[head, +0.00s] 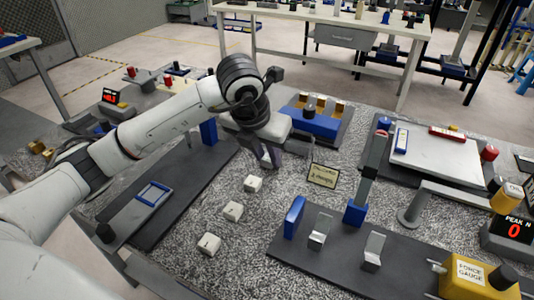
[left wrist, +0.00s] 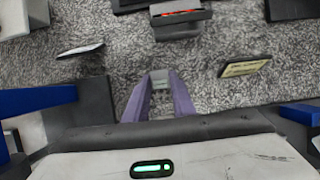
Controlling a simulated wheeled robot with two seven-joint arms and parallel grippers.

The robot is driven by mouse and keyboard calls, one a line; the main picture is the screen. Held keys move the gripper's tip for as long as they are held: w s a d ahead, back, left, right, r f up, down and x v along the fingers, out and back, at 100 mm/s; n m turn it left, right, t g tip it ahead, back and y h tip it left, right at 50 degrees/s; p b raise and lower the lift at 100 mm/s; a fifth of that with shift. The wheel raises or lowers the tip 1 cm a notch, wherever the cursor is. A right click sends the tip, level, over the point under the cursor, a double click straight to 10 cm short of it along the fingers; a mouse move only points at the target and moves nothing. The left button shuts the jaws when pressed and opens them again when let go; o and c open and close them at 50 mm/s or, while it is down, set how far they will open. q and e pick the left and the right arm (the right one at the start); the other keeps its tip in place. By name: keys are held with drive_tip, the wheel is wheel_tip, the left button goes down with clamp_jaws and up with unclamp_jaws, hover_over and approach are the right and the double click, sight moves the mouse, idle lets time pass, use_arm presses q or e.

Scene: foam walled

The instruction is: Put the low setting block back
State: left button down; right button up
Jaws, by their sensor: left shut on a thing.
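My left gripper (head: 271,160) reaches in over the speckled bench and points down, its purple fingers shut on a small pale block. In the left wrist view the fingers (left wrist: 161,98) close around this pale block (left wrist: 160,80), mostly hidden between the tips. Three white blocks stand in a slanting row on the bench: one (head: 253,183) just below my gripper, one (head: 232,211) in the middle and one (head: 209,243) nearest me. Their markings are too small to read, so I cannot tell which block is the low setting one. My right gripper is not in view.
A small sign (head: 323,175) stands right of my gripper. A blue fixture (head: 312,122) is behind it. A dark plate with a blue frame (head: 153,193) lies left. A dark base (head: 335,258) with a blue post and yellow force gauge (head: 475,279) fills the front right.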

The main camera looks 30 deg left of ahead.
use_arm(q)
drive_tip(key=c, duration=1.5)
unclamp_jaws()
drive_tip(key=shift+f, duration=0.1)
drive_tip(key=v, duration=1.2)
